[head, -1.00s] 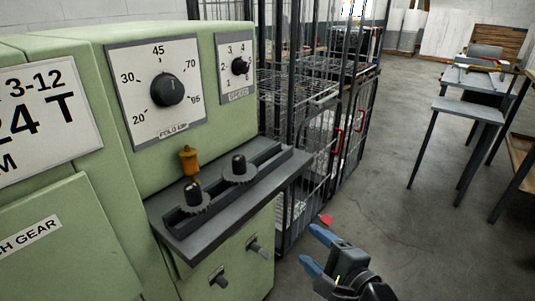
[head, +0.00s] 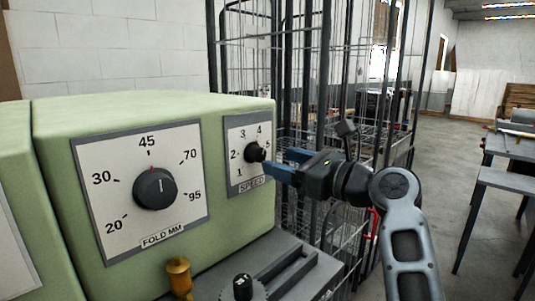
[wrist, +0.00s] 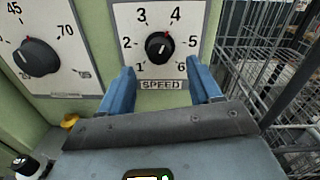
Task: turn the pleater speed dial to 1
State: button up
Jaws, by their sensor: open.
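The speed dial is a small black knob (head: 254,151) on a white plate marked SPEED, at the right end of the green machine's face. In the wrist view the speed dial (wrist: 158,47) sits inside a ring of numbers 1 to 6. Its red mark is at the upper right, near 4. My gripper (head: 272,168) is in front of the plate, just right of the dial in the head view. In the wrist view my gripper (wrist: 160,76) is open and empty, its blue fingers either side of the SPEED label and below the knob, apart from it.
A larger black FOLD MM dial (head: 155,188) is to the left on the same green machine (head: 150,105). A yellow-orange knob (head: 179,274) and a grey ledge (head: 283,262) stand below. A dark wire cage (head: 330,70) is close on the right.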

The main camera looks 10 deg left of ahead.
aim_at(262, 155)
jog(key=shift+x, duration=3.1)
jog(key=c, duration=1)
